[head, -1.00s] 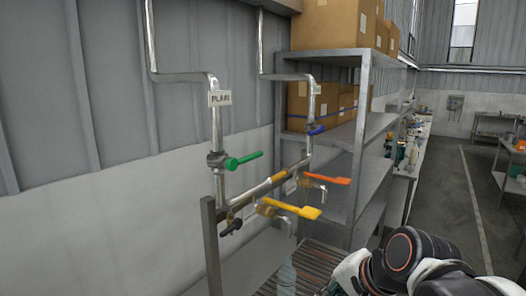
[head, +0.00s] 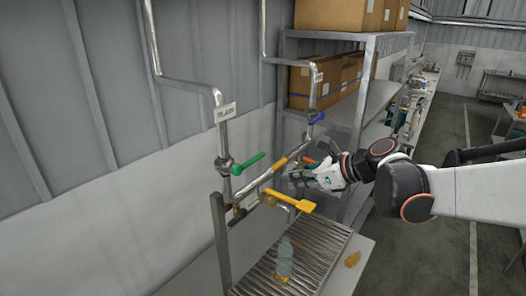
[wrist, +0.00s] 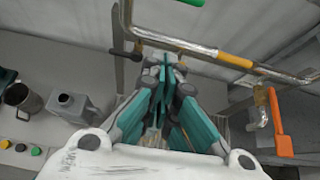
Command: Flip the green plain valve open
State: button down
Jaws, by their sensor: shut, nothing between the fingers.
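The green valve handle (head: 248,163) sits on the left vertical pipe, below the PLAIN label (head: 225,113). It sticks out to the right, across the pipe and tilted slightly up. A green bar at the top edge of the wrist view (wrist: 235,4) looks like the same handle, mostly cut off. My gripper (head: 297,179) is to the right of the green handle and apart from it, near the yellow and orange handles. In the wrist view its teal fingers (wrist: 165,65) are together and empty.
Near my gripper are a yellow handle (head: 295,201), an orange handle (wrist: 278,125) and a horizontal pipe (wrist: 170,40). A blue handle (head: 317,118) is on the right pipe. A clear bottle (head: 284,262) stands on the slatted rack (head: 312,262). A grey jug (wrist: 72,108) shows at left.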

aim_at(253, 161)
jog(key=shift+w+r, duration=0.15)
jog(key=shift+a, duration=0.1)
jog(key=w+a+f+p, duration=0.1)
jog(key=w+a+p, duration=0.1)
jog(key=w+a, duration=0.3)
jog(key=shift+w+a+p, duration=0.4)
jog(key=shift+a, duration=0.75)
